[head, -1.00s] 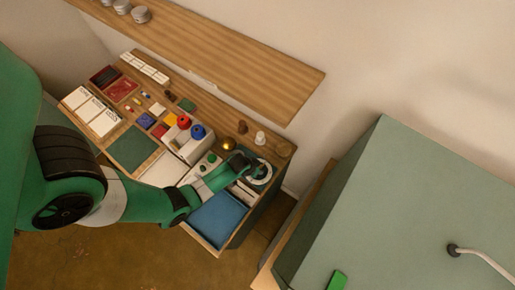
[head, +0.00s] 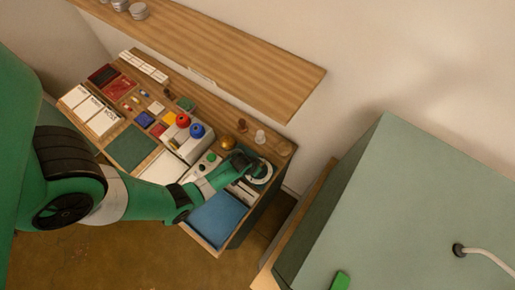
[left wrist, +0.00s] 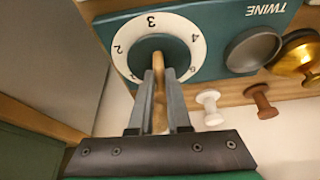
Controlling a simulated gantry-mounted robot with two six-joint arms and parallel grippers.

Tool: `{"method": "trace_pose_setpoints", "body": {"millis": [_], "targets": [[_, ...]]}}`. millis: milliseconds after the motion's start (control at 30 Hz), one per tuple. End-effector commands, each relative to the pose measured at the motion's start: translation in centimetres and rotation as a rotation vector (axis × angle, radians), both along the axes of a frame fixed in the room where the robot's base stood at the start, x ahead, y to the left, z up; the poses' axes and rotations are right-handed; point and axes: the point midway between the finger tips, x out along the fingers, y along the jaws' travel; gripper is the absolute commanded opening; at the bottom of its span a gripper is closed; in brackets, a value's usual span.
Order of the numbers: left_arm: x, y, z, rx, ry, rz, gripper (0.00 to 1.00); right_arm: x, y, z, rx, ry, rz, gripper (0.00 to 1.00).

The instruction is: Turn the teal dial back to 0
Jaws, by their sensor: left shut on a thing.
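The teal dial (left wrist: 148,47) has a white numbered ring (left wrist: 120,60) around it, on a teal panel (left wrist: 225,22) marked TWINE in the left wrist view. The numerals 2 and 3 are legible; the lower part of the ring is hidden behind my fingers. My left gripper (left wrist: 160,85) is shut on the dial's wooden bar (left wrist: 158,68), which lies between its two fingers. In the head view, my left gripper (head: 243,161) is over the dial, whose white ring (head: 265,179) shows beside it at the table's right end. My right gripper is not in view.
A dark round cup (left wrist: 252,48), a brass piece (left wrist: 299,58), a white peg (left wrist: 208,103) and a brown peg (left wrist: 261,101) are near the dial. Red (head: 183,120) and blue (head: 197,130) spools stand left of it. A blue tray (head: 216,218) lies below.

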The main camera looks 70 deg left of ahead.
Motion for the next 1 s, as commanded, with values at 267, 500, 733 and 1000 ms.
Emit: {"method": "trace_pose_setpoints", "body": {"millis": [267, 500, 733, 1000], "targets": [[0.0, -0.1, 0.0, 0.000, 0.001, 0.084, 0.00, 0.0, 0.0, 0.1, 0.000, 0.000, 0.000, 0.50], [0.0, -0.1, 0.0, 0.000, 0.001, 0.083, 0.26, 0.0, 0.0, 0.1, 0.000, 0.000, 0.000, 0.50], [0.0, -0.1, 0.0, 0.000, 0.001, 0.082, 0.46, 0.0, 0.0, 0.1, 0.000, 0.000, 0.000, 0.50], [-0.2, -0.2, 1.1, 0.000, 0.000, 0.082, 0.46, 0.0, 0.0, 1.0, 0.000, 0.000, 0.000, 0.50]]}}
